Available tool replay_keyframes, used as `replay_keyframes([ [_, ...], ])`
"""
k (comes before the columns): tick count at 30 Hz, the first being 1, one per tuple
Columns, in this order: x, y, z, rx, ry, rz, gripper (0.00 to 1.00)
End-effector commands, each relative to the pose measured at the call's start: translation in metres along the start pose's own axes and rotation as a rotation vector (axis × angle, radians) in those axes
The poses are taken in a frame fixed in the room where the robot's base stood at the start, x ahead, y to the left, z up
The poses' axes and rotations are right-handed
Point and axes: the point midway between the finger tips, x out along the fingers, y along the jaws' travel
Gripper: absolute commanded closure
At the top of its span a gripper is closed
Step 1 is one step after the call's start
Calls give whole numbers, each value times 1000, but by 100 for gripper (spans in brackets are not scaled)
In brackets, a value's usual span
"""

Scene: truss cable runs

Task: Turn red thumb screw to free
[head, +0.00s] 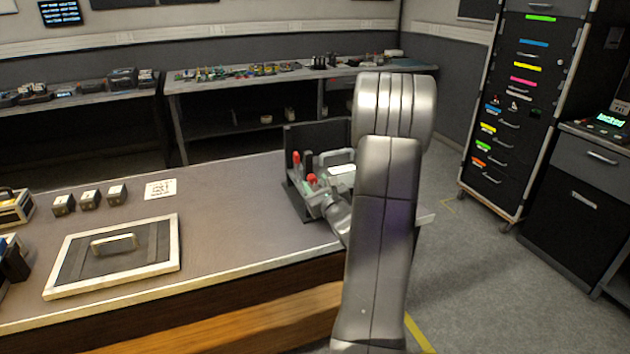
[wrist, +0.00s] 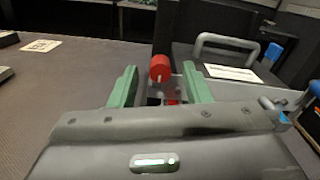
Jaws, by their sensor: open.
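A red thumb screw (wrist: 160,68) with a round head and a pale mark shows in the wrist view, in front of a dark upright post. My gripper (wrist: 160,78) is open, with one green finger on each side of the screw's lower edge. I cannot tell whether either finger touches it. A second bit of red shows lower down between the fingers, mostly hidden by the gripper body. In the head view, two red parts (head: 296,157) stand at the dark fixture (head: 291,193), beside my gripper. My arm hides the fixture's right side.
A grey handle (wrist: 226,40), a white card (wrist: 232,73) and a blue knob (wrist: 273,51) are right of the screw. A framed panel with a handle (head: 168,254) and small blocks (head: 90,199) lie on the table's left.

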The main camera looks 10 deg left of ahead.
Motion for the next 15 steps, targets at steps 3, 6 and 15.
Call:
replay_keyframes([
  [3,11,0,1,0,-1,1,56],
  [6,16,0,0,0,0,0,56],
  [15,16,0,0,0,0,0,62],
])
